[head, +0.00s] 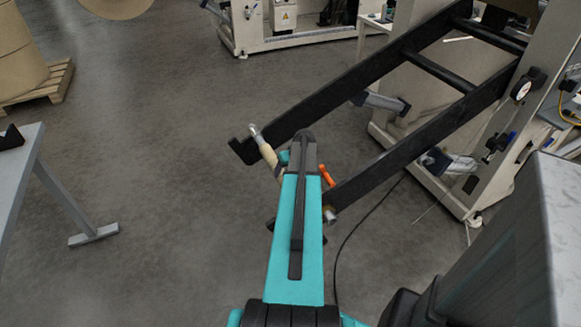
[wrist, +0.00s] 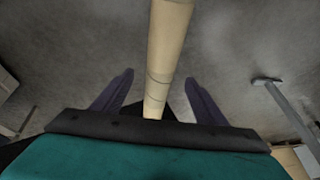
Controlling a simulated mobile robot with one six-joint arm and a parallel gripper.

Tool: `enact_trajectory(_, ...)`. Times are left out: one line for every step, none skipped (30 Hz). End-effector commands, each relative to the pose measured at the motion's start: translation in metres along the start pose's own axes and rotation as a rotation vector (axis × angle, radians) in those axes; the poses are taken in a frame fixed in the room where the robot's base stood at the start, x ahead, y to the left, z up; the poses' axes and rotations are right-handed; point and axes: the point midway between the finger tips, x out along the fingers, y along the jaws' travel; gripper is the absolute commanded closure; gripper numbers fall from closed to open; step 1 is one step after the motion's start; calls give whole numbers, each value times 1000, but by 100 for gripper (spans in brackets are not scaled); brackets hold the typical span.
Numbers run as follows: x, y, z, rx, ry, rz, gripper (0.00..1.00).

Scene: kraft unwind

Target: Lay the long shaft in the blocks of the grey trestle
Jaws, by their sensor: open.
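The long shaft (head: 257,137) lies across the two black arms of the machine in the head view. Its metal end shows at the left arm, and a cream section (head: 268,154) shows before my arm hides the middle. In the wrist view the cream section (wrist: 166,40) runs between the fingers of my gripper (wrist: 159,77). The fingers are apart, one on each side, with gaps visible. The grey trestle (head: 27,150) is at the left edge of the head view, partly cut off, with one black block (head: 11,137) on its top. A grey leg (wrist: 285,100) shows at right in the wrist view.
The black machine arms (head: 350,95) slope up to a cream frame (head: 545,90) at right. Brown paper rolls (head: 18,60) stand on a pallet at upper left. The floor between trestle and machine is clear. A dark cable (head: 350,235) lies on the floor.

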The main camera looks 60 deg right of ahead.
Motion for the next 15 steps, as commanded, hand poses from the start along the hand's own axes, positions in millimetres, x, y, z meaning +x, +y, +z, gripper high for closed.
enact_trajectory(8,0,-1,0,-2,-1,34)
enact_trajectory(12,0,-1,0,-2,-2,34)
enact_trajectory(17,0,-1,-1,-2,-2,34)
enact_trajectory(21,0,-1,-1,-2,-2,34)
enact_trajectory(25,0,-1,-1,-1,-1,34)
enact_trajectory(31,0,-1,-1,-2,-2,34)
enact_trajectory(35,0,-1,-1,-2,-2,34)
enact_trajectory(38,0,-1,-1,-2,-2,34)
enact_trajectory(44,0,-1,-1,-2,-2,34)
enact_trajectory(47,0,-1,-1,-1,-2,34)
enact_trajectory(51,0,-1,-1,-1,-1,34)
enact_trajectory(56,0,-1,-1,-2,-2,34)
enact_trajectory(60,0,0,-1,-2,-2,34)
enact_trajectory(63,0,-1,-1,-2,-2,34)
enact_trajectory(67,0,-1,-1,-1,-2,34)
